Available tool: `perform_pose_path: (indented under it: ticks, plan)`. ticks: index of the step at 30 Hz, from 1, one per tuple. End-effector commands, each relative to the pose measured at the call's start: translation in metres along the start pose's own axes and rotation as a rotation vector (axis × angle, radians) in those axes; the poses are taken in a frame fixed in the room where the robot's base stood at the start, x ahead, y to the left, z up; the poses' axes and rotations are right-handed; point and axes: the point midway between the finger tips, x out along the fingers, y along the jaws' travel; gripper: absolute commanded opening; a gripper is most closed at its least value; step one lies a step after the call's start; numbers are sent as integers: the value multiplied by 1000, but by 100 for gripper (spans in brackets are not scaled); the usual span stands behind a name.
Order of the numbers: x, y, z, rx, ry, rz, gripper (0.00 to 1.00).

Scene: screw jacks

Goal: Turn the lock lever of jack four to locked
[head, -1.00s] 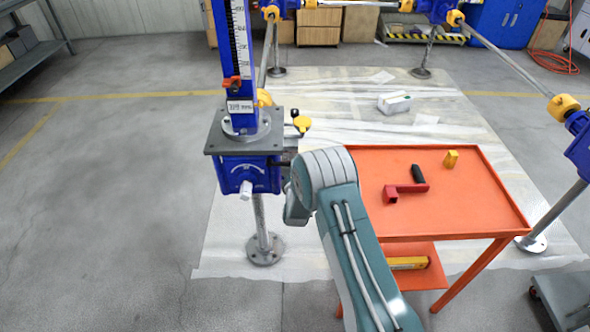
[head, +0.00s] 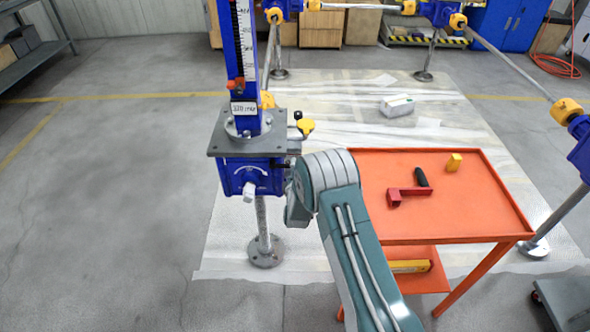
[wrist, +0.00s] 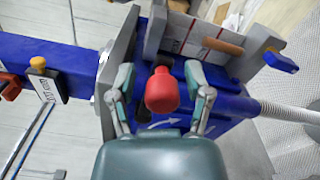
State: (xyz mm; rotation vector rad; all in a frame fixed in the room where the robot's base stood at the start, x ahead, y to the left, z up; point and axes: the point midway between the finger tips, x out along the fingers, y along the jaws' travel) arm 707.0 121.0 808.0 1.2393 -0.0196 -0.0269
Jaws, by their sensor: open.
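A blue screw jack (head: 248,178) with a grey top plate (head: 232,145) stands on a steel post at left of centre in the head view. No jack number is readable. In the wrist view its blue body (wrist: 232,115) lies sideways. A red knob (wrist: 162,92), seen end-on and apparently the lock lever's grip, sits by the body near a white curved arrow (wrist: 165,123). My gripper (wrist: 160,80) is open, one finger on each side of the knob; contact cannot be told. In the head view my wrist is beside the jack's right side and hides the fingers and knob.
A yellow knob (head: 306,126) projects right of the jack's plate. The floor left of the jack is clear.

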Motion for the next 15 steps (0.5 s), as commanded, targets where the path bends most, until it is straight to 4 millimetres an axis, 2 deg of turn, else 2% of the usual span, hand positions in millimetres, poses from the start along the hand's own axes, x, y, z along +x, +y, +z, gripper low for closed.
perform_pose_path:
  ticks: [5,15]
  plan:
    - [-12,0,0,0,0,-1,64]
    - [-78,0,-5,-4,4,-2,64]
